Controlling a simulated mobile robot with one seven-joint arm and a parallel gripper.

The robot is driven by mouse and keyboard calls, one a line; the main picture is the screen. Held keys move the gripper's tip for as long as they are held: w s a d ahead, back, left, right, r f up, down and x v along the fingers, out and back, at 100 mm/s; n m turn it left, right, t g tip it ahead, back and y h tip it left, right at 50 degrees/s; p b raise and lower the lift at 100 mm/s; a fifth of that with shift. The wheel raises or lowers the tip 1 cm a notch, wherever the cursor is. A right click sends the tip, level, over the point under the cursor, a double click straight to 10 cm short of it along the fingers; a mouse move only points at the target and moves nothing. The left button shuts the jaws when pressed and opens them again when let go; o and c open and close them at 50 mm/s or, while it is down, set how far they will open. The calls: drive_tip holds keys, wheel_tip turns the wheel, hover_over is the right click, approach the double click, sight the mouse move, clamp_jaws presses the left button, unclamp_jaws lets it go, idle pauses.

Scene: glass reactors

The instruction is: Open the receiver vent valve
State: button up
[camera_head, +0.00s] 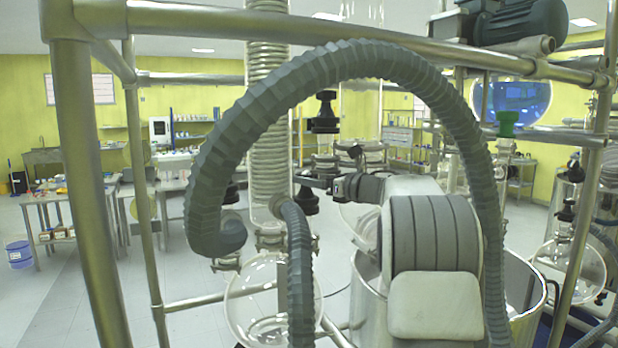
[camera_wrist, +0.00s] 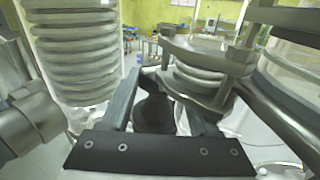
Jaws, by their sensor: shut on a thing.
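My gripper (camera_head: 318,182) reaches in from the right, beside the coiled glass condenser, with its fingers at a black valve knob (camera_head: 307,202). In the wrist view, my gripper (camera_wrist: 158,88) has its two dark fingers on either side of the black knob (camera_wrist: 154,113), and it is closed on it. The knob is tapered, wider towards the camera. I cannot tell from these frames how far the knob is turned. Another black valve (camera_head: 325,113) stands above my gripper in the head view.
The coiled condenser (camera_head: 268,120) stands close left of my gripper, with a round glass flask (camera_head: 262,305) below. A grey corrugated hose (camera_head: 335,65) arches across the head view. Metal frame posts (camera_head: 85,170) stand at the left. Metal flanges (camera_wrist: 205,60) are close right in the wrist view.

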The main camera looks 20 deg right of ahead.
drive_tip(key=shift+d+n+g+y+p, duration=0.15)
drive_tip(key=shift+n+g+y+p, duration=0.3)
drive_tip(key=shift+n+g+y, duration=0.8)
drive_tip(key=shift+y, duration=0.55)
drive_tip(key=o, duration=1.1)
drive_tip(key=b+v, duration=0.5)
drive_tip(key=v, duration=1.2)
drive_tip(key=shift+s+f, duration=0.1)
drive_tip(key=shift+s, duration=0.15)
